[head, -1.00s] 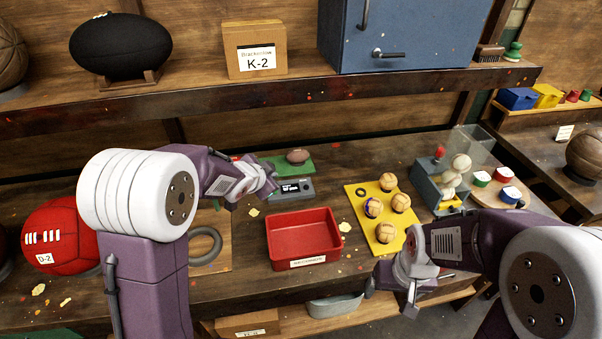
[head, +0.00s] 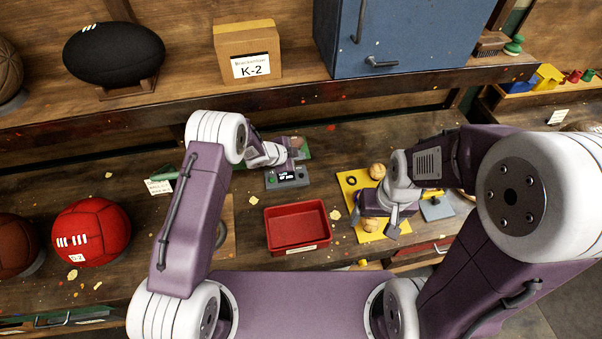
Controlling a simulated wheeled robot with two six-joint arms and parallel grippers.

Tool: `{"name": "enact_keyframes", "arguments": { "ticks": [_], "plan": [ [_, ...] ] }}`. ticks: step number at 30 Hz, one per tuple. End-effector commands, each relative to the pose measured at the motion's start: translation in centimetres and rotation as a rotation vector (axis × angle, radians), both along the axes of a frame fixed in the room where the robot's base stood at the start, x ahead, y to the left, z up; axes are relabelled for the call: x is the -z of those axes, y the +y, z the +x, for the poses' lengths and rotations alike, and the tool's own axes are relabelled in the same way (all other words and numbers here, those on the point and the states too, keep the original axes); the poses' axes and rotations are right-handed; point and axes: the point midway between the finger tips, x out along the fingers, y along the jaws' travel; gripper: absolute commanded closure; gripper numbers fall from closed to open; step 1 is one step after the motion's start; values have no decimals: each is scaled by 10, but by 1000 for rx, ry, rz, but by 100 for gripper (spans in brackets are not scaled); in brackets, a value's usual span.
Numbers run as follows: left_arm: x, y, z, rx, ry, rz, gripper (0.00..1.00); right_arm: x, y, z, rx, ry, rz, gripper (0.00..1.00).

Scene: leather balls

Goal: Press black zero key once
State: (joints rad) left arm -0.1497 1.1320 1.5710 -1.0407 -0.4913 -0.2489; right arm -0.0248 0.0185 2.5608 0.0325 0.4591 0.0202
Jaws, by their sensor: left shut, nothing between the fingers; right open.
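A small grey scale (head: 289,185) with a dark lit display (head: 287,177) sits on the bench behind the red tray. Small keys flank the display, but I cannot make out which is the black zero key. My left gripper (head: 291,158) is shut and empty, just behind and above the display, covering part of the scale's back. Contact with a key cannot be told. My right gripper (head: 393,226) is open and empty, over the yellow board (head: 347,180) on the right.
The red tray (head: 268,228) stands empty in front of the scale. Tan balls (head: 377,171) sit on the yellow board, partly hidden by my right arm. A red ball (head: 97,235) is at left. The shelf with the K-2 box (head: 246,45) and blue cabinet (head: 400,35) overhangs behind.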

Motion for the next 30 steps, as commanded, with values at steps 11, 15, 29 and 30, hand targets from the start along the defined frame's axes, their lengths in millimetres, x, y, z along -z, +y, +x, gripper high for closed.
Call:
{"name": "enact_keyframes", "arguments": {
  "ticks": [11,15,29,30],
  "plan": [
    [21,0,0,-1,0,1,100,18,0,0,0,-1,0,20],
    [41,0,0,-1,0,-1,100,35,0,0,0,-1,0,20],
    [89,0,1,-2,-1,-1,100,75,0,1,0,-1,0,20],
    [88,0,1,-2,-1,-1,100,75,0,1,0,-1,0,20]
  ]
}}
